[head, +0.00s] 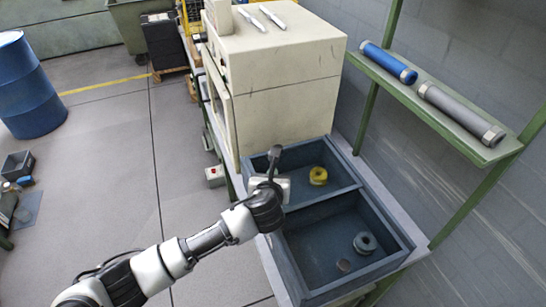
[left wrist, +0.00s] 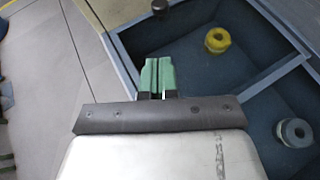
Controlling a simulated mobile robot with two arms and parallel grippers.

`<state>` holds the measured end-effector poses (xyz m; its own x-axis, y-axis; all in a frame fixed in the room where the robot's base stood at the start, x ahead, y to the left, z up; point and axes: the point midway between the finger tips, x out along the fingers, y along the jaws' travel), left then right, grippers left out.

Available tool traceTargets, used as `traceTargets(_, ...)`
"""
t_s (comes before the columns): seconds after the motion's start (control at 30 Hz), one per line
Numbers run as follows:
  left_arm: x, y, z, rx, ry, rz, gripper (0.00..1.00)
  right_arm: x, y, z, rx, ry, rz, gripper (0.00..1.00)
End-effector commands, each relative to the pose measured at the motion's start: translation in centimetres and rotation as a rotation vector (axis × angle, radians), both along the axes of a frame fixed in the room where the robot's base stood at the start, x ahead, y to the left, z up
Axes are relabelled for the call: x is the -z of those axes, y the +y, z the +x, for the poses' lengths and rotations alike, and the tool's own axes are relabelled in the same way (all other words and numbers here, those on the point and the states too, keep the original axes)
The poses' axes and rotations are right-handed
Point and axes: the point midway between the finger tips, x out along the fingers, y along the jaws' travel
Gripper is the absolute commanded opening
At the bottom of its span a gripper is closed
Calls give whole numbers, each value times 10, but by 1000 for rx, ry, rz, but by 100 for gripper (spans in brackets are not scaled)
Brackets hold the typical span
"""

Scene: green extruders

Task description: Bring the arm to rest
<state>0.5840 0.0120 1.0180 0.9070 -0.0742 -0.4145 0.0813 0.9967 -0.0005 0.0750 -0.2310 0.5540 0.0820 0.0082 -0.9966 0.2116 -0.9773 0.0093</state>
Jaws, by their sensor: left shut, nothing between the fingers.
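My left arm reaches in from the lower left in the head view. Its gripper (head: 272,181) is over the left edge of the two-part dark blue bin (head: 292,258). In the left wrist view, the green fingers of the left gripper (left wrist: 158,76) are side by side, shut and empty. They point along the bin's rim, apart from the rings inside. My right gripper is not in view.
A cream machine (head: 285,75) stands behind. A green shelf (head: 425,105) is right. Floor at left is open, with a blue drum (head: 28,88).

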Motion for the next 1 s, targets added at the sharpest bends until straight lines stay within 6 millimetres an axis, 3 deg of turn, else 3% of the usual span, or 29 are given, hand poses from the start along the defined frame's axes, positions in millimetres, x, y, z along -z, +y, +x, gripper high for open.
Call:
traceTargets(0.17, 0, 0, -3, -3, 5, -9, 0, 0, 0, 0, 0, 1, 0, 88)
traceTargets(0.27, 6, 0, -15, -50, 48, -109, 0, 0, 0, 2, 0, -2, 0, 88)
traceTargets(0.37, 17, 5, -43, -186, 152, -354, 0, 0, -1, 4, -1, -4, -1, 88)
traceTargets(0.47, 30, 20, -83, -426, 295, -701, 0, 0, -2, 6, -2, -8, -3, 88)
traceTargets(0.6, 44, 59, -143, -872, 453, -1175, 0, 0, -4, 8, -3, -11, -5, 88)
traceTargets(0.7, 51, 90, -184, -1194, 503, -1435, 0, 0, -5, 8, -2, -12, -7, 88)
traceTargets(1.0, 53, 150, -265, -1816, 436, -1816, 0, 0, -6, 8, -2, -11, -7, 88)
